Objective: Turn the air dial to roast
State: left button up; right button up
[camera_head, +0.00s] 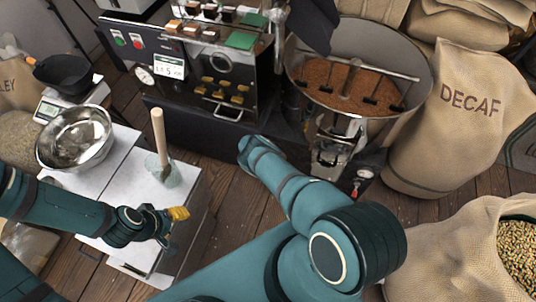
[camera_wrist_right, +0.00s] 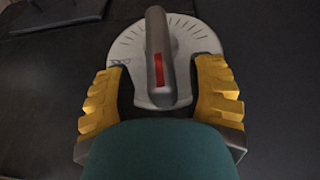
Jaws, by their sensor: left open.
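The air dial (camera_wrist_right: 158,62) shows in the right wrist view as a grey bar knob with a red mark, on a pale round plate (camera_wrist_right: 193,40) with tick marks. The knob points roughly up and down in that picture. My right gripper (camera_wrist_right: 160,92) is open, its yellow fingers on either side of the knob with a gap on both sides. In the head view the dial and the right fingers are hidden by my right arm. My left gripper (camera_head: 177,214) is open and empty, low beside the white-topped cabinet.
The roaster's black panel (camera_head: 215,75) stands at the back, with the cooling drum (camera_head: 425,75) of beans right of it. A steel bowl (camera_head: 75,138) and a wooden-handled tool (camera_head: 159,135) stand on the cabinet (camera_head: 118,190). A DECAF sack (camera_head: 460,120) is at the right.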

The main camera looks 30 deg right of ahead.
jog(key=shift+r, duration=0.15)
jog(key=shift+a+r, duration=0.1)
jog(key=shift+r, duration=0.35)
jog(key=v, duration=1.1)
jog(key=shift+s, duration=0.15)
jog(key=shift+a+f, duration=0.15)
